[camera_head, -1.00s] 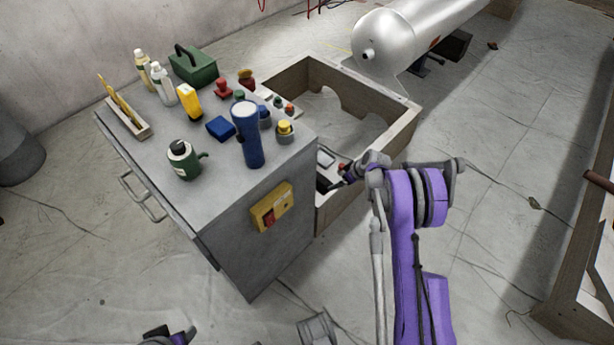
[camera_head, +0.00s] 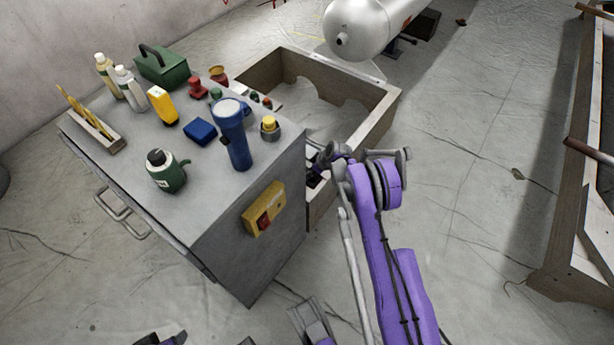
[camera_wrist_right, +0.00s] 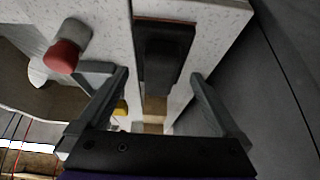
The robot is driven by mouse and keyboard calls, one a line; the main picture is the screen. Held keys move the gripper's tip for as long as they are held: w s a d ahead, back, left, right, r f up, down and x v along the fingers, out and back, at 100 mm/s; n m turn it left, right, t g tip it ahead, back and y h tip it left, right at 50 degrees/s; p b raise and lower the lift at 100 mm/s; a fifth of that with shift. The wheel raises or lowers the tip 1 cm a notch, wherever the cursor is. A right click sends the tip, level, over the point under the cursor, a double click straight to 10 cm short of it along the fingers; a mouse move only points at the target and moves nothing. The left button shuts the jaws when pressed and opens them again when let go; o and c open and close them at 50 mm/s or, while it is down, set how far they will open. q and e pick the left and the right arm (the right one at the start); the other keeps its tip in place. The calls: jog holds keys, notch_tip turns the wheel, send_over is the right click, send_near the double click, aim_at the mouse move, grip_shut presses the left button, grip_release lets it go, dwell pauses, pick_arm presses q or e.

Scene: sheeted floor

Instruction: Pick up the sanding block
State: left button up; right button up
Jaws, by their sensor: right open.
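The dark block that looks like the sanding block (camera_wrist_right: 165,50) lies on a white speckled surface in the right wrist view. It sits beyond and between the open fingers of my right gripper (camera_wrist_right: 152,85). The fingers stand apart on either side, and I see no contact with the block. In the head view my right gripper (camera_head: 322,160) reaches down beside the grey cabinet's right side; there the block is hidden behind the cabinet and the gripper. My left gripper cannot be made out; only small purple and grey parts of me show at the bottom edge.
A red-capped knob (camera_wrist_right: 66,52) stands left of the block in the wrist view. The grey cabinet (camera_head: 205,205) carries a blue flashlight (camera_head: 233,135), a green oil can (camera_head: 166,172) and bottles. A wooden frame (camera_head: 375,120) adjoins it.

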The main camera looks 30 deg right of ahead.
jog(key=x, duration=0.2)
jog(key=shift+w+f, duration=0.2)
jog(key=shift+f, duration=0.1)
jog(key=c, duration=1.3)
notch_tip(320, 180, up, 10)
jog(key=shift+r+p, duration=0.1)
jog(key=shift+p, duration=1.1)
